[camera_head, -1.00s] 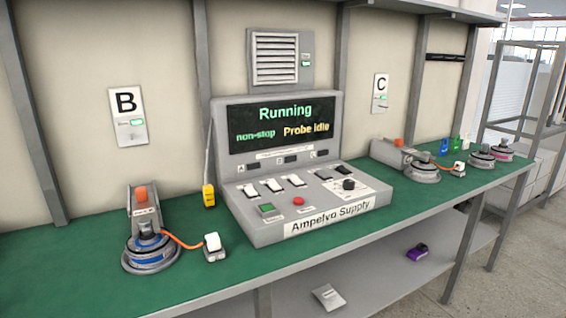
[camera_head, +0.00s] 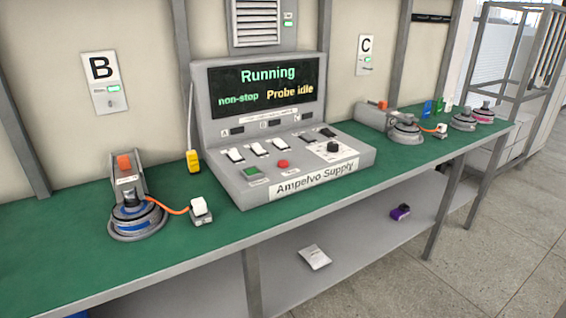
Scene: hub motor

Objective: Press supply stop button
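The Ampelvo Supply console (camera_head: 240,192) stands on the green bench. The labels under the buttons are too small to read. The console's screen (camera_head: 265,85) reads "Running", "non-stop" and "Probe idle". Nothing covers the red button. My gripper is not in view.
The green bench (camera_head: 60,235) has a motor (camera_head: 136,215) with an orange cable at left and several more at right. A yellow device (camera_head: 193,162) stands left of the console. The lower shelf holds a pale packet (camera_head: 314,257) and a purple item (camera_head: 400,211).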

